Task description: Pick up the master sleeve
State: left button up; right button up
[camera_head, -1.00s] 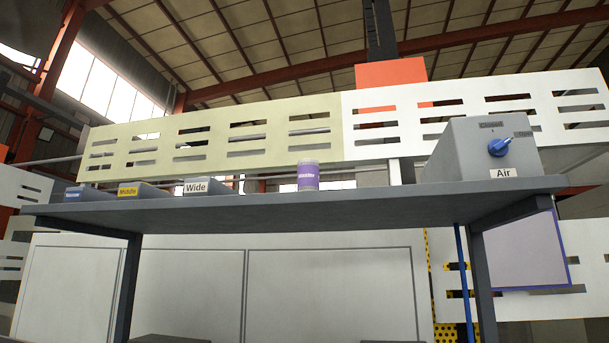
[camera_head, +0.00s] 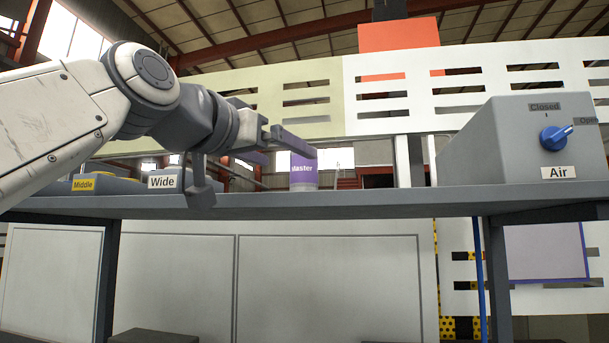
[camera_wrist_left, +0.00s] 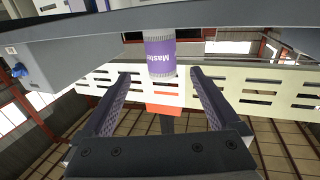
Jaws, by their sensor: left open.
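The master sleeve (camera_head: 304,172) is a short upright cylinder with a purple label between pale bands. It stands on the grey shelf (camera_head: 400,200). My left gripper (camera_head: 291,156) reaches in from the left at the sleeve's height; one finger crosses in front of the sleeve's upper left in the head view. In the left wrist view, which is upside down, the sleeve (camera_wrist_left: 160,55) lies centred ahead of the open gripper (camera_wrist_left: 161,73), at the level of the two fingertips. Gaps show on both sides, and nothing is gripped. My right gripper is not in view.
A grey box labelled Air (camera_head: 520,150) with a blue knob (camera_head: 555,138) stands to the right. Blocks labelled Wide (camera_head: 162,182) and Middle (camera_head: 84,185) sit at the left, partly behind my arm. The shelf between sleeve and Air box is clear. A slotted panel (camera_head: 420,100) stands behind.

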aim_at(295, 162)
pick_arm(q)
jog(key=p+x, duration=0.1)
jog(key=x, duration=0.1)
jog(key=p+x, duration=0.1)
jog(key=x, duration=0.3)
jog(key=shift+w+a+p, duration=0.2)
jog(key=shift+w+p, duration=0.2)
jog(key=shift+w+d+r+p, duration=0.15)
jog(key=shift+w+d+p, duration=0.05)
jog(key=shift+p, duration=0.15)
jog(key=p+x, duration=0.2)
jog(key=x, duration=0.1)
jog(key=shift+w+d+r+p, duration=0.1)
jog(key=shift+d+p, duration=0.1)
jog(key=shift+p, duration=0.2)
jog(key=shift+w+d, duration=0.25)
jog(key=shift+w, duration=0.2)
grip_shut()
